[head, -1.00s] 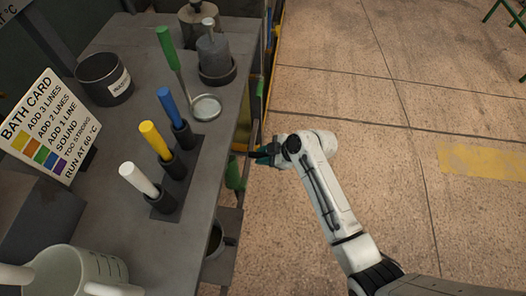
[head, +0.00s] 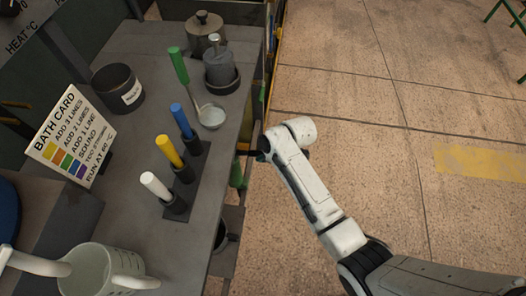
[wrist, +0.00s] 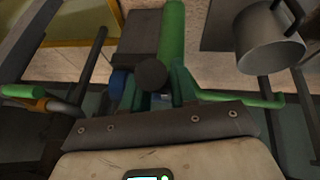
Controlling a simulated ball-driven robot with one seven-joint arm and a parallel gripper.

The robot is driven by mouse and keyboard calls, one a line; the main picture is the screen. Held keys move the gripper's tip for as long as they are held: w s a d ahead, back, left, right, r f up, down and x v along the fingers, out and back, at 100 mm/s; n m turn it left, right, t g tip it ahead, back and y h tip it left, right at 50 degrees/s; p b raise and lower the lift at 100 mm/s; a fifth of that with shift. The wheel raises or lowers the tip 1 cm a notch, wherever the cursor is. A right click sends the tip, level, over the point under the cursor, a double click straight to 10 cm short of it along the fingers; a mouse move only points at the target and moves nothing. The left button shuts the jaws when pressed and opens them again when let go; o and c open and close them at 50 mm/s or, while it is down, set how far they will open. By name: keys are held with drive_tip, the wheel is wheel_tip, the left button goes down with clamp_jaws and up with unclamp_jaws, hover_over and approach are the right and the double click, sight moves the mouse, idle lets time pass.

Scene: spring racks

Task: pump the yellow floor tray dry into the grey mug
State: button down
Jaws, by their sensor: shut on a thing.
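My gripper (wrist: 160,88), with green fingers, is shut around a dark round-ended piece (wrist: 151,74) in the wrist view. A green upright cylinder (wrist: 173,30) stands just behind that piece; whether they are joined I cannot tell. The grey mug (wrist: 268,42) is at the upper right of the wrist view, apart from the fingers. A yellow-edged surface (wrist: 85,22) at the upper left may be the floor tray; its inside and any liquid are not clear. In the head view my fingers are hidden beyond the bench's edge.
The grey bench (head: 205,225) holds a white jug (head: 95,268), a rack with white, yellow and blue handles (head: 180,183), a green-handled ladle (head: 210,117) and a dark pot (head: 118,88). A green bar (wrist: 240,98) crosses beside my right finger. Open floor (head: 400,200) lies right.

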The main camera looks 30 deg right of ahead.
drive_tip(key=c, duration=1)
unclamp_jaws()
drive_tip(key=shift+r, duration=0.1)
drive_tip(key=shift+r, duration=0.1)
drive_tip(key=p+v, duration=0.1)
drive_tip(key=v, duration=0.9)
drive_tip(key=shift+s+r, duration=0.1)
drive_tip(key=shift+r, duration=0.2)
